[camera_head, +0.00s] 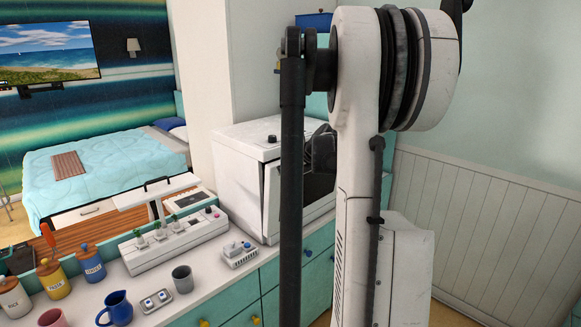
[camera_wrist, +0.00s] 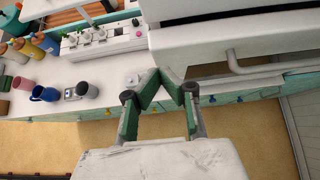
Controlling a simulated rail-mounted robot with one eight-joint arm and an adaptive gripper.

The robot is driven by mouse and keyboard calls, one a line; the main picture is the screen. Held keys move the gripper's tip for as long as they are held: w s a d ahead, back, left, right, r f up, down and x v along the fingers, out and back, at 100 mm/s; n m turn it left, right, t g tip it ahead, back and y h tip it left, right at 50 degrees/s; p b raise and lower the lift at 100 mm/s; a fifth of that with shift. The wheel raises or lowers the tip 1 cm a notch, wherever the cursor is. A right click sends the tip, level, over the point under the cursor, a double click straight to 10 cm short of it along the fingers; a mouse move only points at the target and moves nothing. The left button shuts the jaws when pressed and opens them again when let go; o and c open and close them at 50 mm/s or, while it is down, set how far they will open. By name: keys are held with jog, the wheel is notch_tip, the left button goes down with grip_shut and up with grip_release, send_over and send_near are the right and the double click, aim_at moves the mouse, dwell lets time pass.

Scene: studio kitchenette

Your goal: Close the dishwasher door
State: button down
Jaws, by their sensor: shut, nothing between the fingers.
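The dishwasher (camera_head: 240,165) is a white box on the counter, with a dark knob on top. Its front is largely hidden behind my arm in the head view, where a dark area shows near the front. In the wrist view its white door panel (camera_wrist: 225,42) fills the upper right, with a grey bar handle (camera_wrist: 262,68) along it. The panel looks at least partly lowered, but its exact angle cannot be told. My gripper (camera_wrist: 158,73) is shut and empty, its fingertips just below the panel's left end. Contact with the panel cannot be told.
A white power strip-like box (camera_head: 172,240) with small plants, a grey cup (camera_head: 182,279), a blue pitcher (camera_head: 116,308) and several canisters stand on the counter left of the dishwasher. Teal drawers (camera_head: 268,275) lie below. The floor (camera_wrist: 85,145) in front looks clear.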

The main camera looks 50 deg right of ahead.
aim_at(271, 166)
jog(key=shift+w+d+r, duration=0.15)
jog(key=shift+w, duration=1.05)
jog(key=shift+w+d+r, duration=0.1)
jog(key=shift+w, duration=0.45)
jog(key=shift+w+d+r, duration=0.1)
jog(key=shift+w, duration=0.45)
